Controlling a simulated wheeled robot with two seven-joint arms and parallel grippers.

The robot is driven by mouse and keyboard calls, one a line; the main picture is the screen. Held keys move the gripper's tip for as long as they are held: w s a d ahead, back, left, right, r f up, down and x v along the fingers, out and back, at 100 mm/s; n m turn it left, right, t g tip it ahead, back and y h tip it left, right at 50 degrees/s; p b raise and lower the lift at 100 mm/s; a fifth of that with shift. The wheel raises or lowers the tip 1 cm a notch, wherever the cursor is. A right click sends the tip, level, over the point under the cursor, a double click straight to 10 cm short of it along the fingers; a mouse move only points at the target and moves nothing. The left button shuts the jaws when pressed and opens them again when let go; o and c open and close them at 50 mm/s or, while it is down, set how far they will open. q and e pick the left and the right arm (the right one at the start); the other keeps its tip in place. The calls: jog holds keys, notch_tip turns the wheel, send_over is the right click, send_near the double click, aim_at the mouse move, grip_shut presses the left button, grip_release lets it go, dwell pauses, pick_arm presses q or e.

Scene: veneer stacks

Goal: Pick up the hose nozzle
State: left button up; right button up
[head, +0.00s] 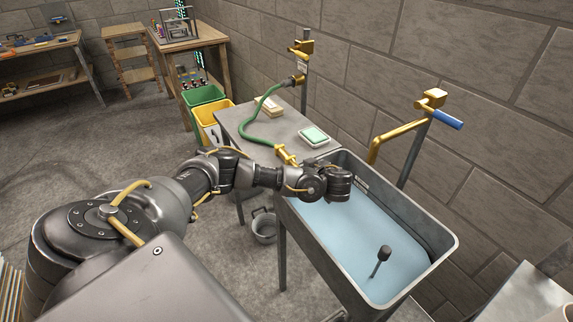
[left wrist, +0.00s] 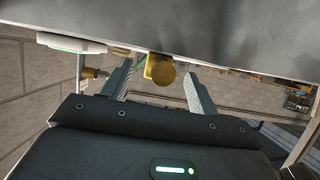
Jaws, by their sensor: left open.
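The hose nozzle (head: 284,154) is a brass piece on the end of a green hose (head: 247,128). It lies at the near edge of the grey side table (head: 268,120), by the sink. In the left wrist view the nozzle (left wrist: 160,71) shows its round end between my two finger lines, apart from them. My left gripper (left wrist: 160,80) is open and empty. In the head view the end of my left arm is over the sink's near left corner, just right of the nozzle; its fingers are hard to make out. My right gripper is not seen.
The sink (head: 449,248) holds bluish water and a dark-headed plunger-like tool (head: 382,258). A soap dish (head: 314,137) and a brush-like block (head: 269,106) sit on the side table. A brass tap (head: 398,132) overhangs the sink. A bucket (head: 264,228) stands on the floor.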

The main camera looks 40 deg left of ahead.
pick_arm(q)
jog(key=shift+b+x, duration=0.4)
jog(key=shift+x, duration=0.7)
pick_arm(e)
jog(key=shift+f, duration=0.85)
pick_arm(q)
jog(key=shift+r, duration=0.1)
jog(key=c, duration=1.3)
jog(key=shift+o, duration=0.2)
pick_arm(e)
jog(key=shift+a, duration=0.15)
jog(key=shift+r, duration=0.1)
